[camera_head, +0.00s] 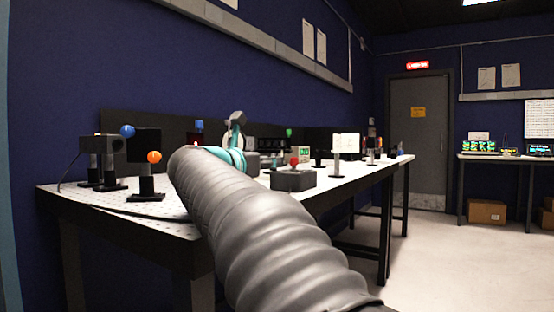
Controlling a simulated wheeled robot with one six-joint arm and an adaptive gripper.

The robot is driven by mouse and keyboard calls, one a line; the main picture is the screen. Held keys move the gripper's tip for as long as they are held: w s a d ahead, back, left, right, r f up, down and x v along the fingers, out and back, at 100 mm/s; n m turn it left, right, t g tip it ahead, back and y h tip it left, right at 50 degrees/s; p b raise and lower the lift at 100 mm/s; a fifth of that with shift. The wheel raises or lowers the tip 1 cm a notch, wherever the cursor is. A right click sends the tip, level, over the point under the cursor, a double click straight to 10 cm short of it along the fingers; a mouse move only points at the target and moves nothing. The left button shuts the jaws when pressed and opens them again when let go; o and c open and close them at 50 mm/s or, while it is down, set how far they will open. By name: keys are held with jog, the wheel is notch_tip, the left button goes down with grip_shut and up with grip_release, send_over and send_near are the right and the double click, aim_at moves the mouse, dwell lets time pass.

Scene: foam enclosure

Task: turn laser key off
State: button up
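No laser key can be made out in the head view. A grey box with a red knob (293,179) sits on the optical table (180,208), to the right of my arm. A small unit with a green display (301,152) stands just behind it. Dark equipment (270,144) stands further back, partly hidden by my arm. My sleeved grey arm reaches from the bottom middle over the table, with a teal-ringed joint at its far end.
Black mounts with an orange knob (153,156) and a blue knob (127,131) stand at the table's left. A white square on a post (346,141) stands at the right. The floor (440,255) at right is clear toward a closed door (418,140).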

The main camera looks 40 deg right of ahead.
aim_at(291, 159)
jog(key=shift+w, duration=0.4)
jog(key=shift+w+d, duration=0.25)
jog(key=x, duration=1.3)
jog(key=shift+d+p, duration=0.15)
jog(key=shift+p, duration=0.15)
grip_shut()
